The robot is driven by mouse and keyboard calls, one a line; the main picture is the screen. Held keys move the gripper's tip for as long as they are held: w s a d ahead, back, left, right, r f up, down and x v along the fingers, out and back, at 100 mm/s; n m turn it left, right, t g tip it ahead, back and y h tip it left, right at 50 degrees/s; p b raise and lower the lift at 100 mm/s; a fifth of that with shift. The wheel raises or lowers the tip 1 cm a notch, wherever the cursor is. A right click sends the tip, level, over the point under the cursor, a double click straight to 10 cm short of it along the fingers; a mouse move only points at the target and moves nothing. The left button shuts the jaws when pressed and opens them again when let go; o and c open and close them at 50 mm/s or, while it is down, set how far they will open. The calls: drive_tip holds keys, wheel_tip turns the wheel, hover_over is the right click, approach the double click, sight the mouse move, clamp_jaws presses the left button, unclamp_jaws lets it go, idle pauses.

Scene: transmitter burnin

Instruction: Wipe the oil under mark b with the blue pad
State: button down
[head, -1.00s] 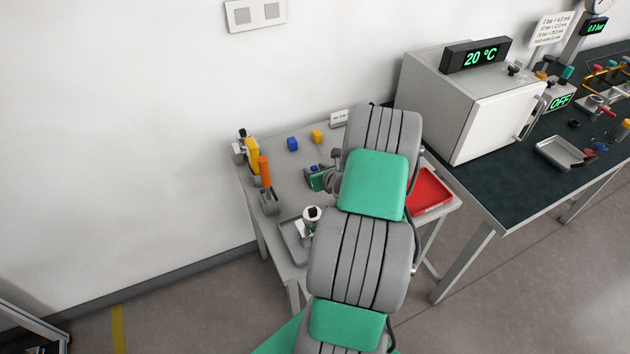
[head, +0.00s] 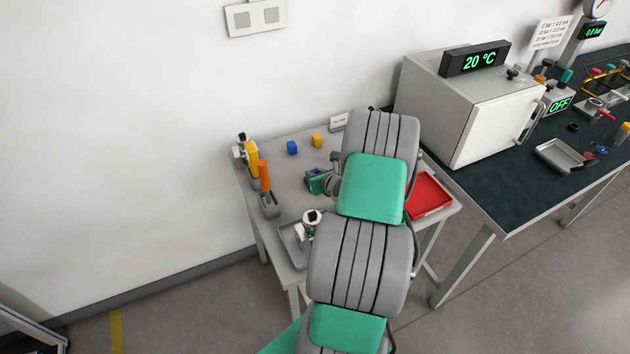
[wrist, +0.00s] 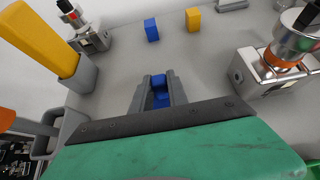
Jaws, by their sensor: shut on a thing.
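My gripper (head: 318,181) is low over the grey side table, mostly behind my own arm in the head view. In the wrist view, my gripper (wrist: 158,90) is shut on a small blue piece, the blue pad (wrist: 160,99), between its two grey fingers. The pad's underside is hidden, so I cannot tell whether it touches the table. A separate blue block (wrist: 151,30) stands ahead of the fingers; it also shows in the head view (head: 292,148). I cannot make out oil or a mark b in either view.
A yellow block (head: 317,140) stands beside the blue block. Yellow (head: 251,158) and orange (head: 264,176) handles stand in holders at left. A metal fitting (wrist: 285,68) is close on the right in the wrist view. A grey tray (head: 290,254) and red tray (head: 430,196) flank my arm.

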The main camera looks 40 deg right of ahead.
sight(315, 172)
idle(0.3)
wheel_tip(315, 172, up, 7)
drive_tip(key=p, duration=0.6)
drive_tip(key=shift+r, duration=0.1)
drive_tip(key=shift+s, duration=0.1)
